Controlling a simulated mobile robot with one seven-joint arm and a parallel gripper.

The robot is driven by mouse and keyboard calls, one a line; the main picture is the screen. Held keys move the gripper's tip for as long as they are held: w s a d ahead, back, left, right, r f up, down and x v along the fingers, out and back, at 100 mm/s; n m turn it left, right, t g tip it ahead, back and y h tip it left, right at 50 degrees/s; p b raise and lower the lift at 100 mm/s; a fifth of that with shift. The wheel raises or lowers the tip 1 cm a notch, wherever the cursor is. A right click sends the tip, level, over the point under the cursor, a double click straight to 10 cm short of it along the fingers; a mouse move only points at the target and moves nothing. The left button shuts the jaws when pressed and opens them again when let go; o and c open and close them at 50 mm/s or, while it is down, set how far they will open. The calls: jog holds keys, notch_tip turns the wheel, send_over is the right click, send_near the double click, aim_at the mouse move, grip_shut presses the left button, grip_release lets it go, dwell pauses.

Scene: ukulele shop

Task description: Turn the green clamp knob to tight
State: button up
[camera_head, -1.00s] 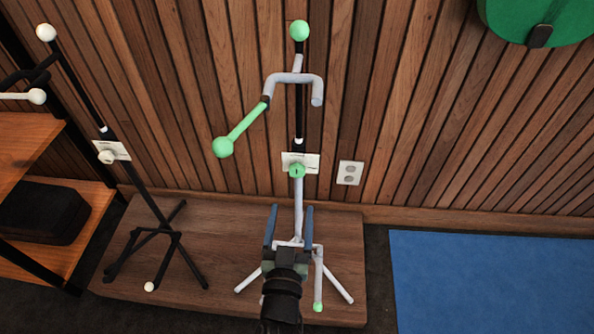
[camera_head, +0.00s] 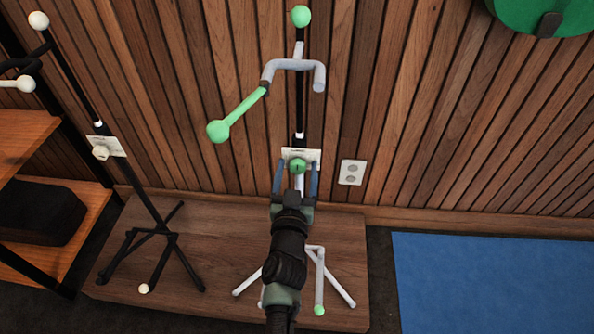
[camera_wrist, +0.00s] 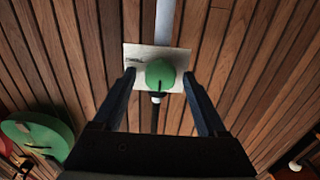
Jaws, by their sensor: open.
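The green clamp knob (camera_head: 298,166) is a small round knob with a dark pointer line, set on a white label plate (camera_head: 301,154) on the post of the white-and-green stand (camera_head: 320,270). My gripper (camera_head: 297,168) is open, with one finger on each side of the knob in the head view. In the wrist view the knob (camera_wrist: 160,74) sits between the fingertips of my gripper (camera_wrist: 159,76), with a gap on both sides. The label's fine print is too small to read.
The stand's green-tipped arm (camera_head: 238,115) reaches out to the left above the knob. A black stand (camera_head: 160,212) with a white knob stands left on the same wooden platform (camera_head: 222,220). A wall outlet (camera_head: 352,172) is to the right, above a blue mat (camera_head: 490,280).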

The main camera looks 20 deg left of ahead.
jog(key=shift+c, duration=0.3)
grip_shut()
jog(key=shift+m, duration=0.4)
jog(key=m, duration=0.4)
jog(key=shift+d, duration=0.1)
jog(key=m, duration=0.5)
jog(key=shift+d+f, duration=0.1)
jog(key=m, duration=0.5)
jog(key=shift+f+m+b, duration=0.1)
jog(key=shift+m+b, duration=0.25)
jog(key=shift+m, duration=0.05)
jog(key=m, duration=0.4)
jog(key=shift+f, duration=0.1)
jog(key=shift+m, duration=0.3)
